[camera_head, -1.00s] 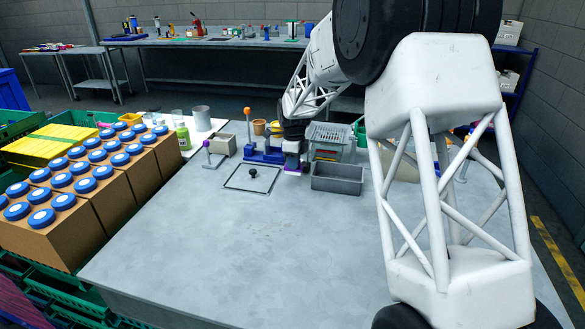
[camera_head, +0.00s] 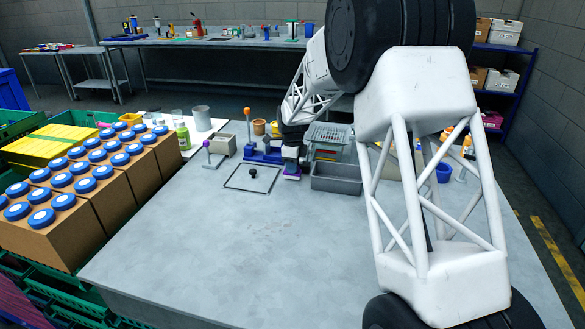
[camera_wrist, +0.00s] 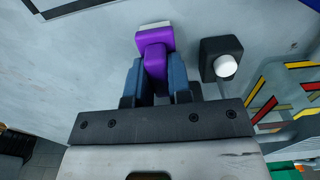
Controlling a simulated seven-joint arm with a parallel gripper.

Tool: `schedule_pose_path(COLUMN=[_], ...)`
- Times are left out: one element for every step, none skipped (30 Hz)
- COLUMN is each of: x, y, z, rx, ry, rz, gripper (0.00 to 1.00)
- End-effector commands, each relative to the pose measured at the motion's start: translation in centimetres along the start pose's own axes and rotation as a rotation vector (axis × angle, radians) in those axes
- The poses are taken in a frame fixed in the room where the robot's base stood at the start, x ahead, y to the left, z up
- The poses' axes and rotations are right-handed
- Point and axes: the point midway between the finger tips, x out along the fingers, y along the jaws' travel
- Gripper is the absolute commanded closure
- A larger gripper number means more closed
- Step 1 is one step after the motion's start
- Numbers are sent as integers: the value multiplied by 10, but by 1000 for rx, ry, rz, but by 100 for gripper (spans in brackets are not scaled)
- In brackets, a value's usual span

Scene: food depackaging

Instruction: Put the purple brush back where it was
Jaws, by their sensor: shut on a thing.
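The purple brush (camera_wrist: 154,46) is clamped between the two blue fingers of my gripper (camera_wrist: 158,78) in the wrist view. Its wider purple end, with a pale edge, sticks out beyond the fingertips. In the head view the brush (camera_head: 292,177) shows as a small purple patch under my gripper (camera_head: 291,165), low over the table, beside the grey bin. I cannot tell whether the brush touches the table. A dark block with a white knob (camera_wrist: 225,66) is close to the right of the brush in the wrist view.
A grey bin (camera_head: 336,187) and a grey rack (camera_head: 328,134) stand right of my gripper. A blue base (camera_head: 262,158) and a black frame with a knob (camera_head: 235,187) lie to its left. Brown boxes with blue lids (camera_head: 120,200) line the left edge. The front table (camera_head: 220,260) is clear.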

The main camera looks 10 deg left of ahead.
Motion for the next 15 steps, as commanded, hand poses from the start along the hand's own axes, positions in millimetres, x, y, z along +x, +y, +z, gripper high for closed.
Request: schedule_pose_path(x=[3,4,5,6,6,6,6,6,6,6,6,6,7,8,8], y=[0,0,0,0,0,0,0,0,0,0,0,0,0,0,0], z=[0,0,0,0,0,0,0,0,0,0,0,0,0,0,0], rx=[0,0,0,0,0,0,0,0,0,0,0,0,0,0,0], ry=[0,0,0,0,0,0,0,0,0,0,0,0,0,0,0], rz=[0,0,0,-1,-1,-1,-1,-1,-1,-1,-1,0,0,0,0], gripper=[100,100,100,100,100,100,100,100,100,100,100,100,100,100,100])
